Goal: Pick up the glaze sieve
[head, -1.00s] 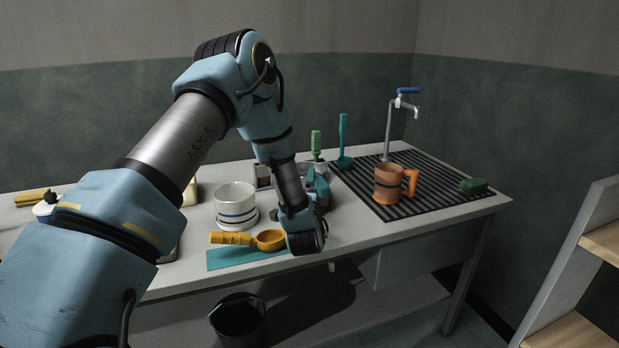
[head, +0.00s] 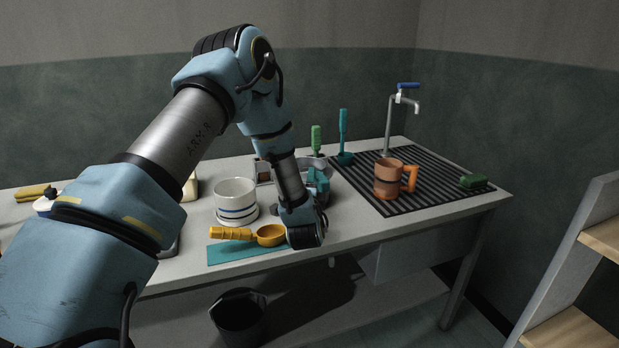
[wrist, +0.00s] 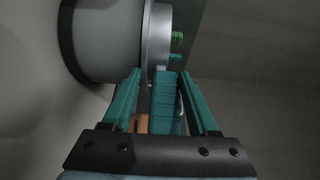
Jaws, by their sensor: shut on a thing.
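The glaze sieve appears as a metal ring (wrist: 158,42) with a ribbed teal handle (wrist: 165,100) in the wrist view. My gripper (wrist: 163,85) has a teal finger on each side of that handle and is shut on it. In the head view, my gripper (head: 318,183) is over the worktop, right of the white pot. The sieve's grey rim (head: 313,163) shows just behind it, partly hidden by my wrist. I cannot tell whether the sieve touches the worktop.
A white pot with blue bands (head: 236,200) stands close left. A yellow scoop (head: 235,233) lies on a teal mat (head: 240,254) in front. A green-handled tool (head: 316,138) and teal brush (head: 343,135) stand behind. An orange mug (head: 388,180) is on the ribbed drainer (head: 440,197).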

